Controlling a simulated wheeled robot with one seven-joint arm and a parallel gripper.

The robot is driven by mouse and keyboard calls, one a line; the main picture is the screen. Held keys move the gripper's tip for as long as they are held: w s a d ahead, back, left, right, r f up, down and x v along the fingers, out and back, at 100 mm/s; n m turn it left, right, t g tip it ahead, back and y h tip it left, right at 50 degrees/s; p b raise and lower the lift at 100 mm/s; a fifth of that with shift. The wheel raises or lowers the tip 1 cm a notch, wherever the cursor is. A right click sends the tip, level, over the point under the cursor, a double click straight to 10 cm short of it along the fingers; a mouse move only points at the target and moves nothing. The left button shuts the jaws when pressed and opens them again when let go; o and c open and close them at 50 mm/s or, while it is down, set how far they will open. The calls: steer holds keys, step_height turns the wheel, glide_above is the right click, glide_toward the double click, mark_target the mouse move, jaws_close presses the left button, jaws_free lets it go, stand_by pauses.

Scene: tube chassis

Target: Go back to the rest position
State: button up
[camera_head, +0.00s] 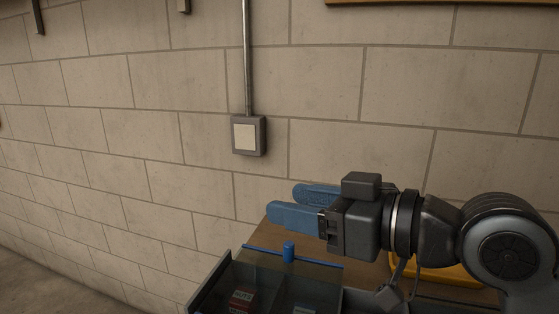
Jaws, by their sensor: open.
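My gripper (284,205) is at the right of the head view, with two blue fingers pointing left. The fingers are apart, and I see nothing between them. It is above a wooden worktop (275,263). My dark grey wrist and arm reach in from the right edge and hide part of the worktop.
A dark open bin or drawer (215,283) with small labelled boxes is at the bottom. A yellow object (432,274) is partly hidden behind my arm. A block wall (160,120) stands behind, with a grey switch box (248,136) and conduit. The left floor is clear.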

steer(key=s+d+f+m+t+h, duration=0.4)
steer(key=s+f+m+h, duration=0.2)
steer(key=s+f+m, duration=0.25)
steer(key=s+d+f+m+t+h, duration=0.5)
steer(key=s+f+m+h, duration=0.15)
steer(key=f+m, duration=0.2)
steer(key=s+d+f+n+g, duration=0.1)
steer(key=s+d+f+n, duration=0.1)
steer(key=s, duration=0.9)
steer(key=s+d+f+n+g+h, duration=0.1)
steer(key=s+d+f+n+g, duration=0.1)
steer(key=s+d+n, duration=0.2)
steer(key=s+d, duration=0.3)
steer(key=s, duration=0.4)
steer(key=shift+s+d+f, duration=0.3)
steer(key=shift+f, duration=0.1)
